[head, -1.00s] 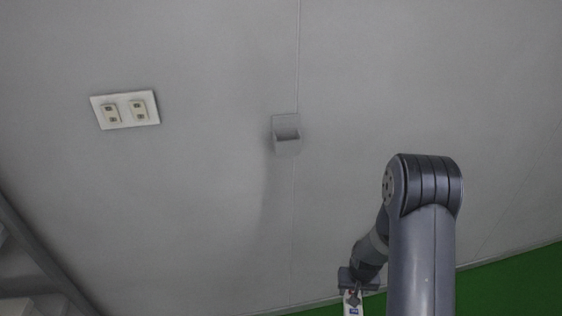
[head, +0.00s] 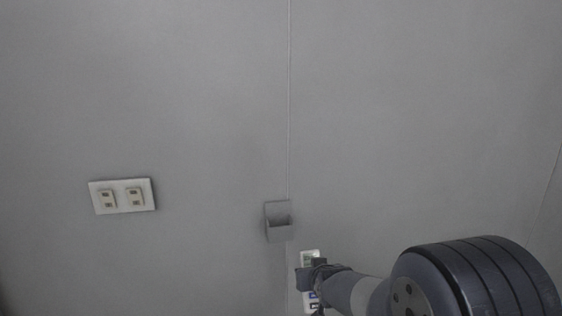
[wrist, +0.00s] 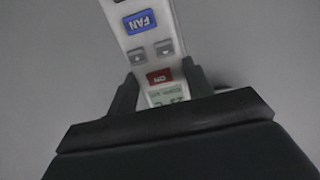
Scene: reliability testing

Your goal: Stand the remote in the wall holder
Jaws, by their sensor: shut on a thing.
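The grey wall holder (head: 278,226) is a small open-topped box fixed to the wall near the middle of the head view. Its pocket looks empty. The white remote (head: 310,257) is in my gripper (head: 311,278), to the right of the holder and a little lower, apart from it. The remote stands roughly upright, its upper end showing above the fingers and a bit of its lower part below. In the wrist view the remote (wrist: 148,35) shows a small display, a red ON button and a blue FAN button. My gripper (wrist: 158,93) is shut on it near the display end.
A thin vertical seam runs down the grey wall (head: 420,120) behind the holder. The wall around the holder is otherwise bare.

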